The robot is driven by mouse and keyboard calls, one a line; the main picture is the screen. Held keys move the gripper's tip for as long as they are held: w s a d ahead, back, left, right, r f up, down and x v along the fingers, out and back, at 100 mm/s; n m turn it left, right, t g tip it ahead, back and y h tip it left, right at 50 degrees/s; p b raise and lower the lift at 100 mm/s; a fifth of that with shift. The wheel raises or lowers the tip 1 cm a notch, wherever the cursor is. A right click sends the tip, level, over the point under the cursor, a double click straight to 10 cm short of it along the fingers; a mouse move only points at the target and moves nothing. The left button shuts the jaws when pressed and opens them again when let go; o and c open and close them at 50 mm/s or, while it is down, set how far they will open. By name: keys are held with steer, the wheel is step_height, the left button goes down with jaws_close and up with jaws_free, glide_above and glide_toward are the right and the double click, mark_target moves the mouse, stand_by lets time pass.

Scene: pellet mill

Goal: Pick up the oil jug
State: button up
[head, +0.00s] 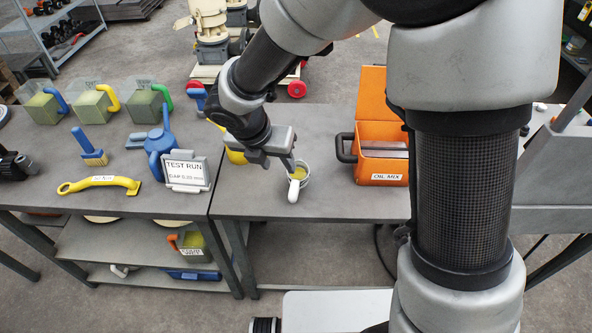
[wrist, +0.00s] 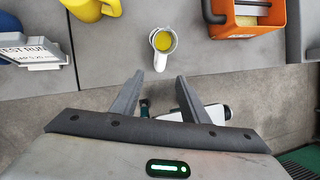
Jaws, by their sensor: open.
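A small white cup with yellow liquid (head: 299,172) stands on the grey bench near its front edge, its white handle pointing at the front edge. In the wrist view the cup (wrist: 163,41) is upright just beyond my fingertips. A yellow jug (head: 236,157) is partly hidden behind my arm; its body and handle show at the top left of the wrist view (wrist: 88,9). I cannot tell which of these is the oil jug. My gripper (wrist: 159,80) is open and empty, fingers pointing toward the white cup's handle; in the head view my gripper (head: 287,160) is beside the cup.
An orange OIL MIX box (head: 382,176) stands right of the cup. A TEST RUN sign (head: 186,173), a blue oil can (head: 158,150), a brush (head: 90,148), a yellow tool (head: 100,185) and several clear bins (head: 97,104) are left. Bare bench lies around the cup.

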steer(key=b, duration=0.2)
glide_toward(294, 184)
steer(key=x, duration=0.5)
steer(key=shift+a+f, duration=0.2)
steer(key=shift+a, duration=0.1)
steer(key=shift+d+x, duration=0.15)
steer(key=shift+x, duration=1.35)
steer(key=shift+d+x, duration=0.15)
steer(key=shift+x, duration=1.35)
steer(key=shift+r, duration=0.1)
jaws_close()
